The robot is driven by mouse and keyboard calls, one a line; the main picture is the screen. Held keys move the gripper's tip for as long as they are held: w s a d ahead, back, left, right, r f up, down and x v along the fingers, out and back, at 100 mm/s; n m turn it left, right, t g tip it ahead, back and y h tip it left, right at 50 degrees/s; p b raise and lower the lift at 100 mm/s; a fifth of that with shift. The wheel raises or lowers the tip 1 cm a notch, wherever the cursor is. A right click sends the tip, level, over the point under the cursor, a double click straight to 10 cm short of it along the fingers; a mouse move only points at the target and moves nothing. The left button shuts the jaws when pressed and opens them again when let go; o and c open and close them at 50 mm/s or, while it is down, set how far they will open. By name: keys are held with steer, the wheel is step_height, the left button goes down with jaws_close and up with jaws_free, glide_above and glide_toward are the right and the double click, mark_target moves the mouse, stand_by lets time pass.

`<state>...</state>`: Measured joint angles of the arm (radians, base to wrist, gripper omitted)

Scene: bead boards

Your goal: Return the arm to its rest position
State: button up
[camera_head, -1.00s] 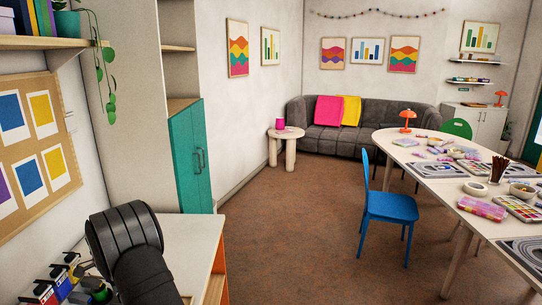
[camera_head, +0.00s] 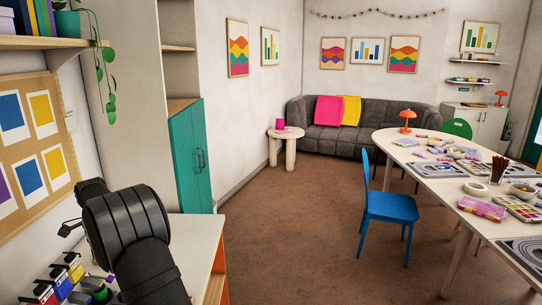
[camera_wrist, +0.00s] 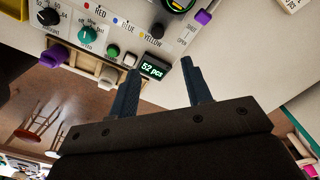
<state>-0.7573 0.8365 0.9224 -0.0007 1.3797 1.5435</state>
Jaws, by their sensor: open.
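My arm shows at the lower left of the head view, raised over the white desk (camera_head: 200,238); the gripper's fingers are not visible there. In the wrist view my gripper (camera_wrist: 158,80) has its two dark fingers spread apart with nothing between them. Beyond the fingers is a light machine panel (camera_wrist: 120,22) with labelled knobs and a small display (camera_wrist: 153,68) reading "52 pcs". The fingertips appear near the display, but I cannot tell how far away they are.
Small containers (camera_head: 62,275) stand on the desk to the left of my arm. A wall shelf (camera_head: 45,42) with a hanging plant (camera_head: 108,75) is above. A teal cabinet (camera_head: 190,155) stands behind the desk. The brown floor (camera_head: 290,240) to the right is open up to a blue chair (camera_head: 390,205).

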steer(key=f, duration=0.9)
steer(key=s+f, duration=0.1)
steer(key=f, duration=0.4)
steer(key=s, duration=2)
steer(key=shift+r, duration=0.1)
step_height(320, 180, up, 14)
steer(key=shift+f, duration=0.2)
steer(key=shift+s, duration=0.1)
